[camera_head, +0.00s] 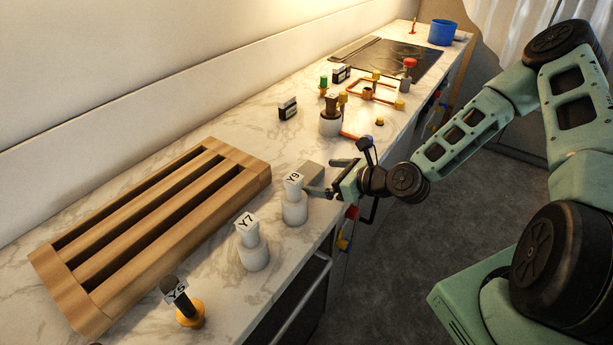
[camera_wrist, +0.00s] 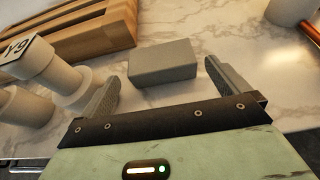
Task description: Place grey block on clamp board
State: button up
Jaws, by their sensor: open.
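The grey block (camera_wrist: 162,62) lies flat on the marble counter in the wrist view, just ahead of and between my gripper's fingers. In the head view the grey block (camera_head: 311,173) is partly hidden behind the piece marked Y9. My gripper (camera_head: 330,177) is open, its fingers low over the counter. In the wrist view my gripper (camera_wrist: 165,90) has its fingers spread wide, with the block slightly beyond the tips and not held. A slatted wooden board (camera_head: 232,183) lies left of the block; I cannot tell whether it is the clamp board. Its end also shows in the wrist view (camera_wrist: 112,30).
White pieces marked Y9 (camera_head: 294,208) and Y7 (camera_head: 253,254) stand near the front edge, Y9 close to my gripper. A yellow-based piece marked Y5 (camera_head: 189,314) is nearer. Orange pipes (camera_head: 372,93), a cooktop (camera_head: 388,58) and a blue bucket (camera_head: 442,32) are farther back.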

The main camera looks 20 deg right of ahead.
aim_at(312, 175)
jog(key=shift+p+x, duration=1.35)
jog(key=shift+x, duration=2)
jog(key=shift+f, duration=0.2)
jog(key=shift+c, duration=0.3)
jog(key=c, duration=0.7)
jog(key=shift+c, duration=0.4)
jog(key=shift+r, duration=0.15)
